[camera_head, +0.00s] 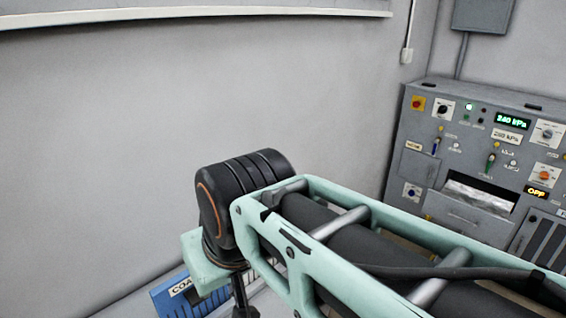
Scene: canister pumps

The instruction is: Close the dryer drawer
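A drawer (470,217) on the grey control cabinet (405,130) at the right stands open. Its front panel sits out below a dark slot, and pale, crumpled-looking contents show inside. I take it for the dryer drawer, but I cannot read a label on it. My arm (335,235) crosses the lower middle of the view, in front of the cabinet's lower part. My gripper is not clearly visible, so its state and its distance from the drawer cannot be told.
The cabinet face carries knobs, lights and a green pressure display (513,121). A blue box (172,298) with partly hidden lettering is at the lower left, beside my arm. A grey wall (200,100) stands behind. A vent panel (540,245) is right of the drawer.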

